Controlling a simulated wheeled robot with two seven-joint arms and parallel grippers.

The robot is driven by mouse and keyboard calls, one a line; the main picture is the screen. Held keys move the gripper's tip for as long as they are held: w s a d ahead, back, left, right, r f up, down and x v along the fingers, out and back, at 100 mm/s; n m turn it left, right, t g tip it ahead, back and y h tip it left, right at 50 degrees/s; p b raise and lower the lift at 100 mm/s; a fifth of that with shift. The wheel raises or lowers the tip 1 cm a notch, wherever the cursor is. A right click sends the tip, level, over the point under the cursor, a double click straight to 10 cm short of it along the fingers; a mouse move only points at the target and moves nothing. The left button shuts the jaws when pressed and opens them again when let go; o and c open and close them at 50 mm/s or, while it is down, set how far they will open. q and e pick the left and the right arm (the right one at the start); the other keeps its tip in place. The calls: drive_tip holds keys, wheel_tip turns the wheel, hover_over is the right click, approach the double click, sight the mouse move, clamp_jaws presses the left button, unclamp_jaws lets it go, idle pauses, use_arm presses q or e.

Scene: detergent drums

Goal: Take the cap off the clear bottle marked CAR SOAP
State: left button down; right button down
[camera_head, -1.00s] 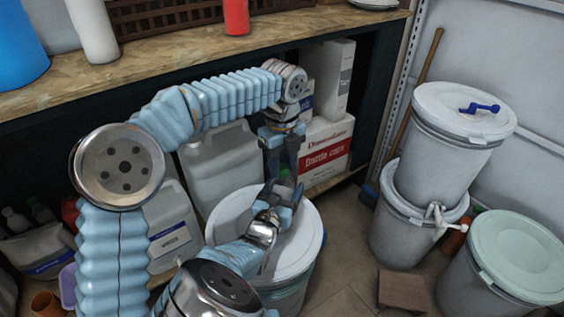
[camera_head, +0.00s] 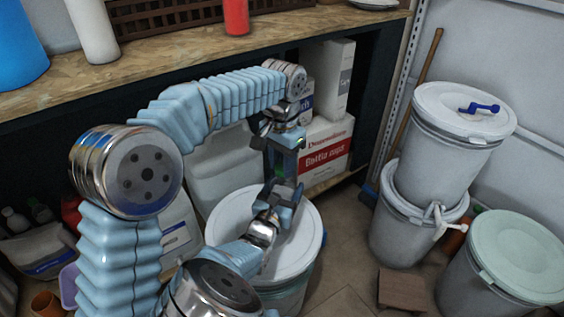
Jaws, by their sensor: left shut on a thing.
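My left gripper (camera_head: 282,172) comes down from above over the white drum lid (camera_head: 228,215). It is shut on a small green thing, which looks like the bottle's cap; only a sliver of it shows between the fingers. My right gripper (camera_head: 278,207) comes in from the front, just below the left one, at the middle of the lid. The clear bottle is hidden by the two grippers, and its CAR SOAP label cannot be read. I cannot tell whether the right fingers are closed on the bottle, or whether the cap is on or off it.
Two stacked grey drums (camera_head: 455,130) and a drum with a pale green lid (camera_head: 518,250) stand at the right. A brown block (camera_head: 403,290) lies on the floor.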

use_arm(q)
drive_tip(key=c, duration=0.8)
unclamp_jaws()
wheel_tip(320, 180, up, 4)
drive_tip(key=shift+r, duration=0.2)
drive_tip(key=m, duration=0.3)
drive_tip(key=shift+d+r+m, duration=0.2)
drive_tip(key=shift+r+m, duration=0.1)
drive_tip(key=shift+r, duration=0.1)
drive_tip(key=shift+r+m, duration=0.35)
drive_tip(key=shift+m, duration=0.75)
drive_tip(key=m, duration=0.1)
drive_tip(key=r+m, duration=0.1)
drive_tip(key=m, duration=0.3)
drive_tip(key=shift+a+r, duration=0.15)
drive_tip(key=shift+r, duration=0.2)
drive_tip(key=shift+a+f+m, duration=0.1)
drive_tip(key=shift+m, duration=0.2)
wheel_tip(320, 180, down, 8)
drive_tip(key=shift+r, duration=0.25)
